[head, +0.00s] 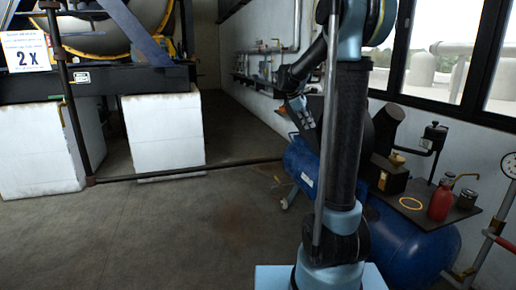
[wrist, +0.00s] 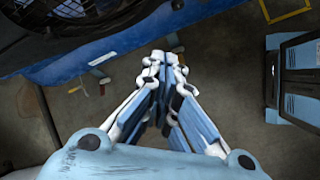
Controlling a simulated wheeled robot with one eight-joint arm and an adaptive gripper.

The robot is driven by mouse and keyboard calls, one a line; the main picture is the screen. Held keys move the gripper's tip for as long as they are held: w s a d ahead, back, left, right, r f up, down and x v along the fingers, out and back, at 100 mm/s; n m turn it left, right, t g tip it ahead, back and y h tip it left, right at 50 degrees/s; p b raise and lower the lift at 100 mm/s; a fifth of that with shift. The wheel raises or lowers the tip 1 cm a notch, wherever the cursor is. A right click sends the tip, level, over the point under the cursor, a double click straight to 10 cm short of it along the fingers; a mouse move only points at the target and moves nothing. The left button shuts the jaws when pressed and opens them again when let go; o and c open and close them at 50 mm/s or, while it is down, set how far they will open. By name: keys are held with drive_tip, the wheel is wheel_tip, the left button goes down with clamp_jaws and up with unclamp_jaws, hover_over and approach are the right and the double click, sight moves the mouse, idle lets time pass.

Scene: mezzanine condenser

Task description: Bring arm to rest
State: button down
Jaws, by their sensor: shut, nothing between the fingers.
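My gripper (head: 308,125) hangs at the left of my upright arm in the head view, pointing down in front of the blue compressor. In the wrist view the blue and white fingers of my gripper (wrist: 160,60) meet at their tips. It is shut and empty. My arm rises through the middle of the head view and its top runs out of the picture. The arm hides part of the compressor and the wall behind it.
A blue compressor (head: 303,167) stands behind the arm; its tank also shows in the wrist view (wrist: 130,48). A dark shelf (head: 428,214) holds a red oil can (head: 441,200), a yellow ring (head: 411,203) and a dark jar (head: 467,198). White blocks (head: 165,132) stand left. Floor at front left is clear.

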drive_tip(key=s+f+m+y, duration=0.15)
drive_tip(key=s+m, duration=0.25)
drive_tip(key=s, duration=0.9)
drive_tip(key=s+a+f+m+y, duration=0.1)
drive_tip(key=s+f+m, duration=0.2)
drive_tip(key=s, duration=0.6)
drive_tip(key=s+a+f+m+y, duration=0.1)
drive_tip(key=s+f+m, duration=0.2)
drive_tip(key=s+f, duration=0.5)
drive_tip(key=s+a+f+m+y, duration=0.2)
drive_tip(key=s+f+m, duration=0.2)
drive_tip(key=s, duration=0.6)
wheel_tip(320, 180, down, 2)
drive_tip(key=shift+s+f, duration=0.1)
drive_tip(key=shift+s, duration=0.1)
drive_tip(key=shift+s, duration=0.1)
